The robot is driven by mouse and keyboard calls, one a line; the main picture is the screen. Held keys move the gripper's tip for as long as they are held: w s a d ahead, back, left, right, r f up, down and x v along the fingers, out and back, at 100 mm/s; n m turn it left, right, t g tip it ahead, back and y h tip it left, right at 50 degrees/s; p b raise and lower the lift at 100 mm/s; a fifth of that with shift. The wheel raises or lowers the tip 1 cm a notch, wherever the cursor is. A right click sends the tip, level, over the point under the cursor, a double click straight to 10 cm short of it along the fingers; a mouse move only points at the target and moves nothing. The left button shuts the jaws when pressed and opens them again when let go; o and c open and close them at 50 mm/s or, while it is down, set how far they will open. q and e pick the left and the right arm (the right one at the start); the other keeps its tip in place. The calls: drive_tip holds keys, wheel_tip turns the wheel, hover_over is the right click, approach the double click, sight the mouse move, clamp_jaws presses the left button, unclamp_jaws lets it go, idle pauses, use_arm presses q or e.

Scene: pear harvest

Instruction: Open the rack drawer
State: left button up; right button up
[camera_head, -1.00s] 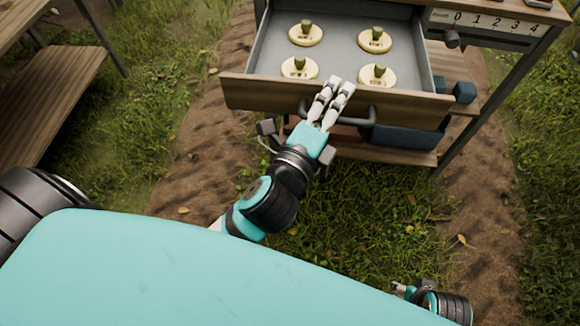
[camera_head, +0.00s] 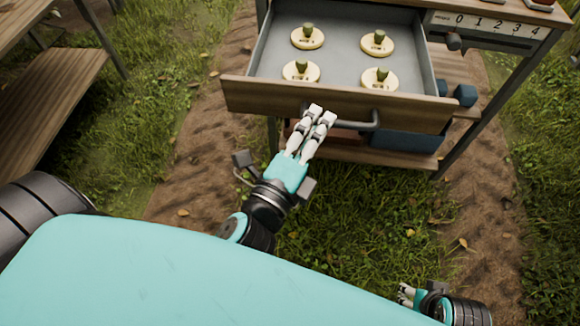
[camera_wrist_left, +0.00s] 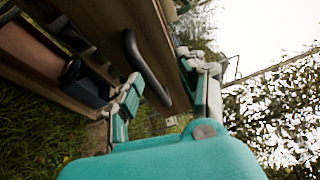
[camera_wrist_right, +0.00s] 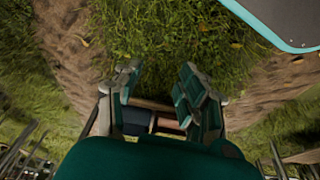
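The rack drawer (camera_head: 245,96) is pulled out, showing its grey inside and several round pale discs with green knobs. Its dark bar handle (camera_head: 366,122) is on the wooden front. My left gripper (camera_head: 319,115) is at the handle's left part, partly covering it. In the left wrist view its fingers (camera_wrist_left: 168,86) are spread apart, and the handle (camera_wrist_left: 146,66) shows beyond and between them, not clamped. My right gripper (camera_head: 405,295) is low at the bottom right, away from the rack. The right wrist view shows its fingers (camera_wrist_right: 160,92) apart and empty.
A blue bin (camera_head: 405,138) sits on the rack's lower shelf (camera_head: 370,153) under the drawer. A numbered strip (camera_head: 492,22) is on the rack at the right. Another wooden table (camera_head: 50,95) stands at the left. Grass and bare soil lie between.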

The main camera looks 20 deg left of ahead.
use_arm(q)
drive_tip(key=s+p, duration=0.1)
drive_tip(key=s, duration=0.7)
drive_tip(key=shift+s+a+p, duration=0.3)
drive_tip(key=shift+s, duration=0.1)
use_arm(e)
wheel_tip(320, 180, down, 7)
drive_tip(key=shift+g, duration=0.3)
use_arm(q)
drive_tip(key=shift+f, duration=0.1)
use_arm(e)
drive_tip(key=shift+w+a+r, duration=0.15)
drive_tip(key=shift+w, duration=0.1)
use_arm(q)
drive_tip(key=shift+w+a, duration=0.1)
